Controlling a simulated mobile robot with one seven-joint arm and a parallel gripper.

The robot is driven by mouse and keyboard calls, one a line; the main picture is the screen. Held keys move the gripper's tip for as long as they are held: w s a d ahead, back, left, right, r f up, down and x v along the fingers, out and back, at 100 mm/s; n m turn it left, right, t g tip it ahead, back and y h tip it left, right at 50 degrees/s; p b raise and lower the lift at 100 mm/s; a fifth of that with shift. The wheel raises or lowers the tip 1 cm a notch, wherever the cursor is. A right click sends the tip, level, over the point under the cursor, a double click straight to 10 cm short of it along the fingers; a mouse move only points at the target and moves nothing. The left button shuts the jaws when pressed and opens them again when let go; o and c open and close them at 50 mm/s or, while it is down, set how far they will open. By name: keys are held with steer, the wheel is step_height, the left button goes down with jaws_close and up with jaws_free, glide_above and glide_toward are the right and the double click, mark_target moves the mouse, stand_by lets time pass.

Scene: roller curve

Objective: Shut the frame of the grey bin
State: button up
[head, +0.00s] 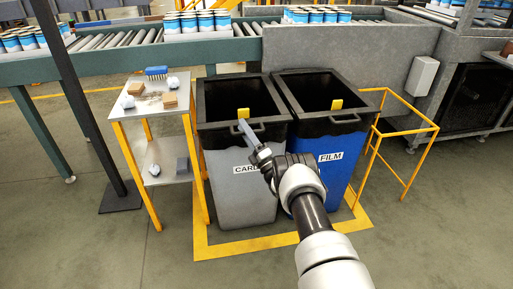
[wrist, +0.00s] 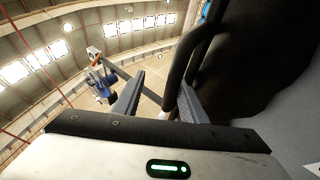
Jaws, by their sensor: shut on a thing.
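The grey bin (head: 240,195) stands in the middle of the head view, with a white label partly hidden by my gripper. Its black frame (head: 216,125) lies around the open top, with a yellow tab (head: 243,113) and a black handle (head: 259,128) at the front. I cannot tell whether there is a gap under the frame. My gripper (head: 243,127) is at this handle. In the wrist view a black curved bar (wrist: 181,62), which looks like the handle, passes between the fingers of my gripper (wrist: 160,98). My gripper is shut on it.
A blue bin (head: 325,172) labelled FILM stands close on the right. A yellow rail stand (head: 408,132) is beyond it. A small table (head: 150,103) with boxes is on the left. A roller conveyor (head: 120,48) with cans runs behind. Yellow tape (head: 240,247) marks the floor in front.

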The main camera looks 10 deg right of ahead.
steer(key=p+v, duration=0.2)
steer(key=v, duration=1.4)
steer(key=shift+s+d, duration=0.2)
steer(key=shift+s, duration=0.05)
